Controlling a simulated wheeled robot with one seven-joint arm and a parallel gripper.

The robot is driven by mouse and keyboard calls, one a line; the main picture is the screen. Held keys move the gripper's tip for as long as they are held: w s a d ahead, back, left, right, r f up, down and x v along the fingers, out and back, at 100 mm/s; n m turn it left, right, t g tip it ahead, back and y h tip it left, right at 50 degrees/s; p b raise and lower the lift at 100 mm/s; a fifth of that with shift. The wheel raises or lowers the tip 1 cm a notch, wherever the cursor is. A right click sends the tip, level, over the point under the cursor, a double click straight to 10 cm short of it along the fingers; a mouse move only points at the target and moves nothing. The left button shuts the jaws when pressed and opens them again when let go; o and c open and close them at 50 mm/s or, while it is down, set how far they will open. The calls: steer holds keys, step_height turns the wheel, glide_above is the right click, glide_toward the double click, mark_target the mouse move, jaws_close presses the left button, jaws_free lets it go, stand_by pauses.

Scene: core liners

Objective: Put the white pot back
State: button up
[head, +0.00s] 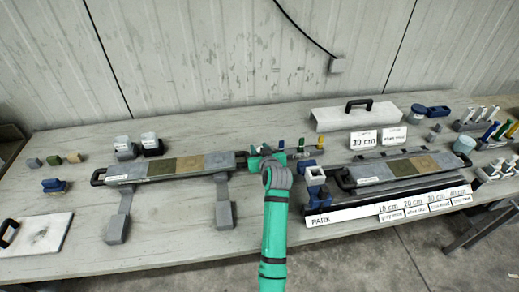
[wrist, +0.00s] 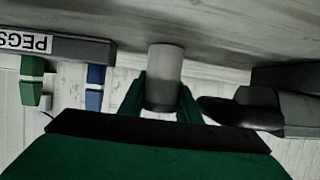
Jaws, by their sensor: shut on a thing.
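My gripper (head: 262,162) is in the middle of the table, between the two long core liners. In the wrist view my gripper (wrist: 161,105) has its two green fingers shut on a pale grey-white cylinder (wrist: 164,68), apparently the white pot. It stands out beyond the fingertips. In the head view my gripper and arm hide it, and I cannot tell whether it touches the table. Two light-topped pots (head: 123,143) and (head: 150,139) stand at the back left.
A rack labelled PEGS (wrist: 75,48) with green and blue pegs lies left of the fingers in the wrist view. A black handle (wrist: 238,111) is close on the right. The left liner (head: 170,167) and right liner (head: 400,168) flank my gripper. A blue-and-white block (head: 315,177) stands right of my arm.

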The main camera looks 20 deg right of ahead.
steer(key=o, duration=0.9)
steer(key=shift+f, duration=0.1)
